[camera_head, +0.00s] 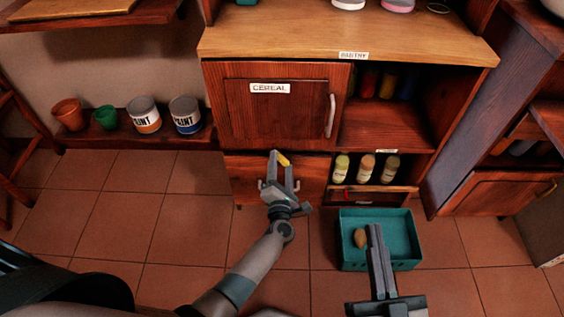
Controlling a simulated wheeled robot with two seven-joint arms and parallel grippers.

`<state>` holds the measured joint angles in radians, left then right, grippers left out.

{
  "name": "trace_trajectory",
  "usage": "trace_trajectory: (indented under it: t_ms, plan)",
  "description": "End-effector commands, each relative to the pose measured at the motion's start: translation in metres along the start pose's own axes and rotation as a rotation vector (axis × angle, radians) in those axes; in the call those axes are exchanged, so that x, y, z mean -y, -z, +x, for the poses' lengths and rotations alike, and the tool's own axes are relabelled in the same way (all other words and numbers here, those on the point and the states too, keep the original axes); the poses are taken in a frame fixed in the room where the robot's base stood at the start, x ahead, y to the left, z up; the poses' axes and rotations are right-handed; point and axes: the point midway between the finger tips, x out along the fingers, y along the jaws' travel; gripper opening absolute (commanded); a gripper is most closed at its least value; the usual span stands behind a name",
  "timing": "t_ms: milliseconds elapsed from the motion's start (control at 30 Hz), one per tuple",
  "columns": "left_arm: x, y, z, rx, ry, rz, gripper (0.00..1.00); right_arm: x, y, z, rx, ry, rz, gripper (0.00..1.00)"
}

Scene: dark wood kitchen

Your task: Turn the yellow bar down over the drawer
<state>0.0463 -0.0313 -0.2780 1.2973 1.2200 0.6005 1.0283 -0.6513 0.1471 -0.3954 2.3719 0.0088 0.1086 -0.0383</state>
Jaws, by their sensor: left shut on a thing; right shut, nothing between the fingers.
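The yellow bar (283,159) shows as a short slanted piece at the top of the drawer (245,178) below the cereal cupboard. My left gripper (279,164) is at the drawer front and is shut on the yellow bar. Its fingers hide part of the bar and the middle of the drawer. My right gripper (375,232) is shut and empty, over the teal crate in front of the cabinet.
The teal crate (408,215) stands on the tiled floor with a brown roundish item (360,238) inside. Several bottles (366,168) stand on the low shelf at right. The cereal door (275,112) is closed. Paint cans (144,115) and pots sit on a low shelf at left.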

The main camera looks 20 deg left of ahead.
Motion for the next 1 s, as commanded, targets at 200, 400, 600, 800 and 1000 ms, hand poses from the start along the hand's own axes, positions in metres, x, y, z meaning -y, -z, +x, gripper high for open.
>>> trace_trajectory:
  t_ms: [200, 400, 600, 800, 1000]
  plan:
    - [-0.001, 0.002, -0.001, -0.002, 0.003, 0.205, 0.34, -0.011, -0.033, 0.0, 0.199, -0.02, 0.008, 0.0]
    - [-0.001, 0.004, -0.001, -0.001, 0.003, 0.386, 0.34, -0.021, -0.063, -0.009, 0.372, -0.037, 0.019, 0.0]
    - [-0.001, 0.006, -0.001, 0.0, 0.003, 0.529, 0.34, -0.028, -0.084, -0.021, 0.505, -0.051, 0.029, 0.0]
    - [-0.001, 0.008, -0.001, 0.0, 0.003, 0.614, 0.34, -0.031, -0.097, -0.03, 0.585, -0.059, 0.037, 0.0]
    - [0.0, 0.009, -0.001, 0.001, 0.003, 0.646, 0.34, -0.032, -0.102, -0.034, 0.614, -0.062, 0.04, 0.0]
